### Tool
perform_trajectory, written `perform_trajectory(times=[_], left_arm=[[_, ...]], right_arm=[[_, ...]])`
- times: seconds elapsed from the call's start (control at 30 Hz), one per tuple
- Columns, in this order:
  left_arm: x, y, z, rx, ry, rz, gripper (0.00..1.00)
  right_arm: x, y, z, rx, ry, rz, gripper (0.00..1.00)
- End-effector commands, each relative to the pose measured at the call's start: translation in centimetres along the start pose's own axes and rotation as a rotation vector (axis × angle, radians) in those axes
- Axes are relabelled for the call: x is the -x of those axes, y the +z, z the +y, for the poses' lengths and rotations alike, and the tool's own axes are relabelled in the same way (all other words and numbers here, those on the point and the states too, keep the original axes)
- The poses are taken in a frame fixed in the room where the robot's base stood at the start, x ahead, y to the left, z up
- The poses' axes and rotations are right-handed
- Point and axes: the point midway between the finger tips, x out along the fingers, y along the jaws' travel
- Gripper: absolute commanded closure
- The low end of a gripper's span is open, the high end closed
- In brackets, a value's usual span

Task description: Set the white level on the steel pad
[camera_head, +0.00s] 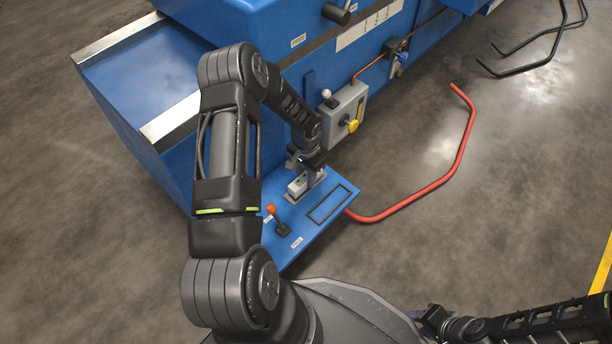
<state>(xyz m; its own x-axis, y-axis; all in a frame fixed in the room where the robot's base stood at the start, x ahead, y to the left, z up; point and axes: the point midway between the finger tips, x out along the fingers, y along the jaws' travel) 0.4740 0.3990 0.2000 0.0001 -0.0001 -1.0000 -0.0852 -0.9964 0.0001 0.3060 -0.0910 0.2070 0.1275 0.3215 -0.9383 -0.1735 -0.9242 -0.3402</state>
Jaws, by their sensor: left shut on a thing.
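My left gripper (306,167) points down over a blue shelf on the machine's side. It is shut on the white level (298,187), a small pale block with a greenish spot. The level is at the steel pad (318,181), a grey plate on the shelf of which only edges show around the level and gripper. I cannot tell whether the level touches the pad or is just above it. The fingertips are small and partly hidden by the wrist.
The blue shelf (340,190) also bears a black-outlined rectangle (328,204) and an orange-knobbed lever (278,222) close by. A grey box (345,108) with a yellow knob is behind.

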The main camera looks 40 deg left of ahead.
Motion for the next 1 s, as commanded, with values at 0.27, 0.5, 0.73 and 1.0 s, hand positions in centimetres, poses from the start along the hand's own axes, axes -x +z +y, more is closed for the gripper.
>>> perform_trajectory(times=[0.27, 0.5, 0.73, 1.0], left_arm=[[-0.3, -0.02, -0.02, 0.0, -0.001, 0.0, 1.0], [-0.59, -0.01, -0.04, 0.0, -0.001, 0.0, 1.0], [-0.78, -0.02, -0.03, 0.0, -0.001, 0.0, 0.68], [-0.76, -0.01, -0.02, 0.0, 0.0, 0.0, 0.46]], right_arm=[[-0.25, 0.02, 0.09, 0.0, 0.0, 0.0, 0.64], [-0.48, 0.03, 0.17, 0.0, 0.0, 0.0, 0.64], [-0.62, 0.04, 0.23, 0.0, 0.0, 0.0, 0.64], [-0.6, 0.04, 0.22, 0.0, 0.0, 0.0, 0.64]])
